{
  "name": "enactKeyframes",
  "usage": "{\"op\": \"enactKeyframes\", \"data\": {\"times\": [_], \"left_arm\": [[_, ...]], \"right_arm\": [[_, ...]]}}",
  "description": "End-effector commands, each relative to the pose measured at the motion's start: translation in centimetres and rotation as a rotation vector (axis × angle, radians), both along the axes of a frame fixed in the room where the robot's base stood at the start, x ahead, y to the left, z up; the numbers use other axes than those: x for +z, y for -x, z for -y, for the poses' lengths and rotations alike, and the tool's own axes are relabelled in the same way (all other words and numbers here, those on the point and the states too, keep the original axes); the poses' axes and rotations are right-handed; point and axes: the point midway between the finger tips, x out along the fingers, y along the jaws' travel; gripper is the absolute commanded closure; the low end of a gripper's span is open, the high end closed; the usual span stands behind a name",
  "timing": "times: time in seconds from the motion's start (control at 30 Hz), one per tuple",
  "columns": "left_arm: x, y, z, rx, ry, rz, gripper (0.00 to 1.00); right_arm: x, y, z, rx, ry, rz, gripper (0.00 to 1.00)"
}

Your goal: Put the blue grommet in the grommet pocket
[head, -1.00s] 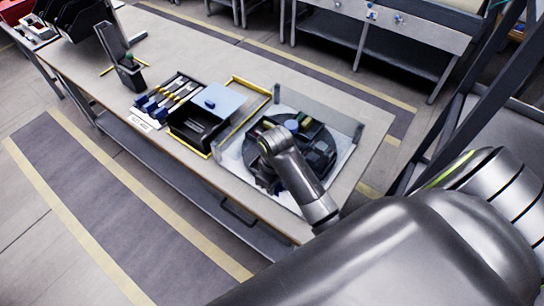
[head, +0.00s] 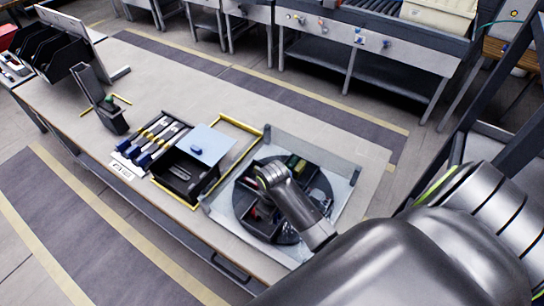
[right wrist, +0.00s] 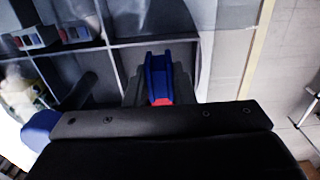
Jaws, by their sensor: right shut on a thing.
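The round dark carousel (head: 318,188) with divided compartments sits in a clear-walled tray (head: 345,190) on the bench. My right arm reaches over it, with the right gripper (head: 262,188) low at its left side, fingertips hidden by the wrist. In the right wrist view the right gripper (right wrist: 158,88) is shut on a narrow blue piece with a red end (right wrist: 157,76), above the compartments. I cannot tell whether this is the blue grommet. A rounded blue part (right wrist: 40,128) shows at the left there. The grommet pocket cannot be made out. My left gripper is out of view.
Left of the tray stand a black box (head: 185,175) with a light-blue lid (head: 205,143) and several blue-and-yellow-handled tools (head: 155,138). A dark upright holder (head: 100,100) stands further left. Bare bench lies behind these.

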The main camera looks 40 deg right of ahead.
Motion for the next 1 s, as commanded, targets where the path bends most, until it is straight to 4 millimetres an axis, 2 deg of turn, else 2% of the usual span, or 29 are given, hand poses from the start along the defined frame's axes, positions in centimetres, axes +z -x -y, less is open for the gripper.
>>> {"op": "enactKeyframes", "data": {"times": [0.17, 0.4, 0.53, 0.8, 0.83, 1.0], "left_arm": [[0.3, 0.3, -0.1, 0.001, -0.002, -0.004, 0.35], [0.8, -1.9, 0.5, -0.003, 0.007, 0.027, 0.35], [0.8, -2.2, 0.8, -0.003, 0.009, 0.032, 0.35], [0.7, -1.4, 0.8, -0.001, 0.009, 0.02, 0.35], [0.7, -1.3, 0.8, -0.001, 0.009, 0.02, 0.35], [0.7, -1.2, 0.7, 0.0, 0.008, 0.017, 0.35]], "right_arm": [[-1.7, 0.0, 0.0, 0.0, 0.001, -0.003, 1.0], [-4.1, 0.0, 0.0, 0.001, 0.001, -0.001, 1.0], [-4.3, -0.1, 0.0, 0.001, 0.001, 0.002, 1.0], [-4.6, -0.1, 0.0, 0.001, 0.001, 0.0, 1.0], [-4.6, -0.1, 0.0, 0.001, 0.001, 0.001, 0.76], [-4.6, -0.1, 0.0, 0.001, 0.001, 0.001, 0.56]]}}
